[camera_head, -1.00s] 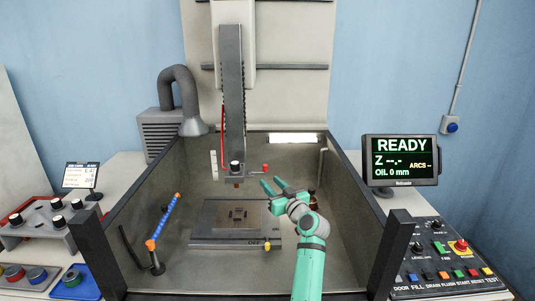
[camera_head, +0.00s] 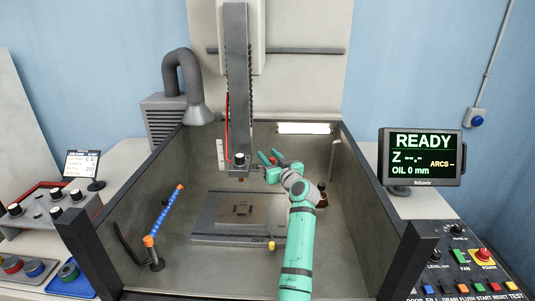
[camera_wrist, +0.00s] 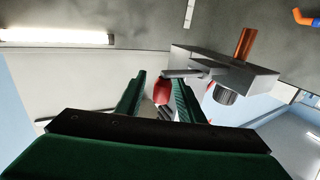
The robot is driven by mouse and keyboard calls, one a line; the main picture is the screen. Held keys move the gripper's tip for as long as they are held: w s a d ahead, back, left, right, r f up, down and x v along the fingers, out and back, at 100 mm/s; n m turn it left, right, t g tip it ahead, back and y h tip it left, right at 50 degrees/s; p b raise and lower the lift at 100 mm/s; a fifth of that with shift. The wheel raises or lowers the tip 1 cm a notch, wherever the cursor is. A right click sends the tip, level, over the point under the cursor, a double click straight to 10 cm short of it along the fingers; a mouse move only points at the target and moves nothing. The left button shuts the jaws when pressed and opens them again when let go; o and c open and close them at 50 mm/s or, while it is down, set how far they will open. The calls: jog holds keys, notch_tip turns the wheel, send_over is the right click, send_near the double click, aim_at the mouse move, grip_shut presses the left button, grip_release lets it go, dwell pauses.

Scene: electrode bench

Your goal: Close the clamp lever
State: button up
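The clamp lever is a thin grey rod with a red knob, on the side of the grey clamp head (camera_head: 239,171) that hangs from the vertical column. In the wrist view the red knob (camera_wrist: 162,93) lies between my two green fingers, with gaps on both sides. The rod (camera_wrist: 185,73) runs right from the knob to the clamp block (camera_wrist: 232,70). A copper-coloured electrode (camera_wrist: 245,43) sticks out of the block. My gripper (camera_head: 267,158) is open beside the clamp head. In the head view my fingers partly hide the lever.
The tank's dark walls (camera_head: 357,190) surround the work area. A flat work plate (camera_head: 210,225) lies below the clamp head. A blue-and-orange hose (camera_head: 167,212) stands at left. A dark brown bottle (camera_head: 323,195) stands at right, behind my arm. The screen (camera_head: 420,155) reads READY.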

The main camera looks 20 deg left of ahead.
jog(key=shift+w+a, duration=0.25)
jog(key=shift+a, duration=0.1)
grip_shut()
jog(key=shift+s+a, duration=0.1)
jog(key=shift+a, duration=0.1)
